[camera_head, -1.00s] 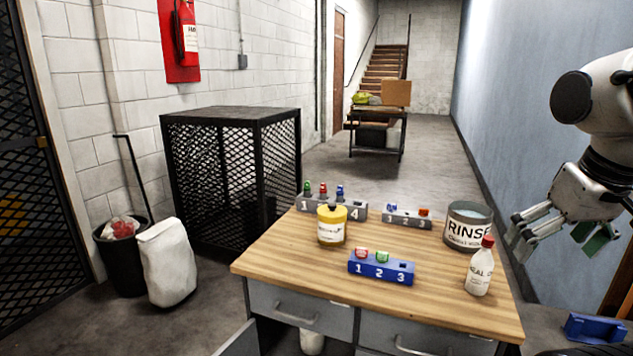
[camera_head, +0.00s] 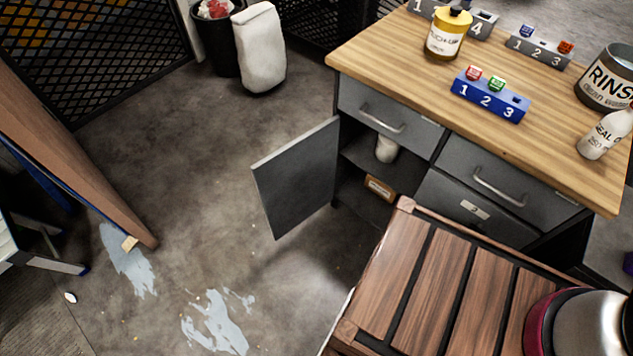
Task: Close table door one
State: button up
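The table (camera_head: 400,82) has a wooden top over grey drawers and lower cupboards. Its left lower door (camera_head: 296,180) is a grey panel standing wide open, swung out to the left over the floor. The cupboard behind it shows a white container (camera_head: 386,149) and a small brown box with a label (camera_head: 379,188). The lower door to the right (camera_head: 470,207), with a pale label, looks shut, and its lower part is hidden by the slatted wooden surface in front. My gripper is out of this view now.
A slatted wooden surface (camera_head: 412,290) fills the lower right, close to the table front. A brown board (camera_head: 75,150) leans at the left. White patches (camera_head: 215,325) mark the floor. Open floor lies left of the door. A white bag (camera_head: 258,48) stands behind it.

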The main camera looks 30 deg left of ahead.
aim_at(295, 181)
jog(key=k+j+z, duration=0.2)
jog(key=j, duration=0.2)
jog(key=j+z, duration=0.2)
jog(key=j, duration=0.2)
jog(key=k+j+z, duration=0.2)
jog(key=k+j, duration=0.25)
jog(key=j, duration=0.25)
jog(key=k+j, duration=0.25)
jog(key=j, duration=0.2)
jog(key=k+j+z, duration=0.1)
jog(key=k+j, duration=0.15)
jog(key=j, duration=0.25)
jog(key=k+j, duration=0.25)
jog(key=j, duration=0.2)
jog(key=k+j+z, duration=0.1)
jog(key=k+j, duration=0.15)
jog(key=j, duration=0.2)
jog(key=k+j, duration=0.3)
jog(key=j, duration=0.15)
jog(key=k+j, duration=0.25)
jog(key=j, duration=0.2)
